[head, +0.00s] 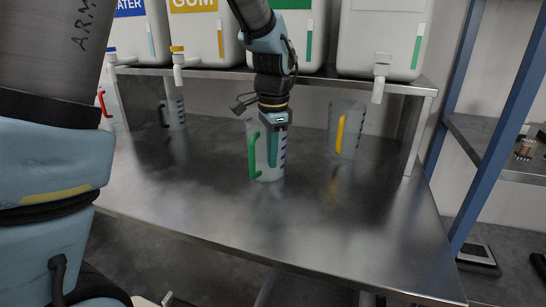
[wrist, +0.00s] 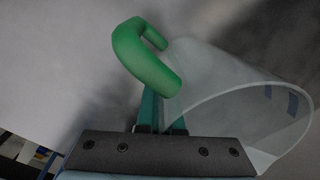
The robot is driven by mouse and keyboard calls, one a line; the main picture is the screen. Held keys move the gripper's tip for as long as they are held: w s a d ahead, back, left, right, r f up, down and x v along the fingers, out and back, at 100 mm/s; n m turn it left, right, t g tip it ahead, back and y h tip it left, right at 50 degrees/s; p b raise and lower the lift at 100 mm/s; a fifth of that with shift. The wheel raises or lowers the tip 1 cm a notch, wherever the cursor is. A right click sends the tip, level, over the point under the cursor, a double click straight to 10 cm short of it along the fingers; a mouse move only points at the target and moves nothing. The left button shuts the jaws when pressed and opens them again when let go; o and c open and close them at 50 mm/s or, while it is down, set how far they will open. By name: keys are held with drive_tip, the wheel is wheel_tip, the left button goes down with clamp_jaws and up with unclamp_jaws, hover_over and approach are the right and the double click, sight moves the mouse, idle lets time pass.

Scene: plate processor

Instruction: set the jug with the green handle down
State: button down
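The jug with the green handle (head: 261,165) is a clear jug with dark blue marks, upright at the middle of the metal table (head: 190,205). Its green handle (head: 253,155) faces left. I cannot tell whether its base touches the table or hovers just above it. My gripper (head: 272,150) points straight down at it, with teal fingers at the jug's rim. In the wrist view the fingers (wrist: 158,112) are close together between the green handle (wrist: 145,55) and the jug's open mouth (wrist: 250,115), shut on the jug's wall. The fingertips are partly hidden.
A yellow-handled jug (head: 350,123) stands to the right, and a dark-handled jug (head: 176,112) at the back left. A red handle (head: 103,102) shows at far left. A shelf (head: 330,82) with tapped containers (head: 385,35) spans the back. The front of the table is clear.

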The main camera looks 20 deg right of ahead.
drive_tip(key=shift+f, duration=0.2)
drive_tip(key=c, duration=1.1)
unclamp_jaws()
drive_tip(key=r, duration=0.8)
drive_tip(key=r+b, duration=0.1)
drive_tip(key=r, duration=0.3)
drive_tip(key=shift+s+r, duration=0.2)
drive_tip(key=shift+s, duration=0.1)
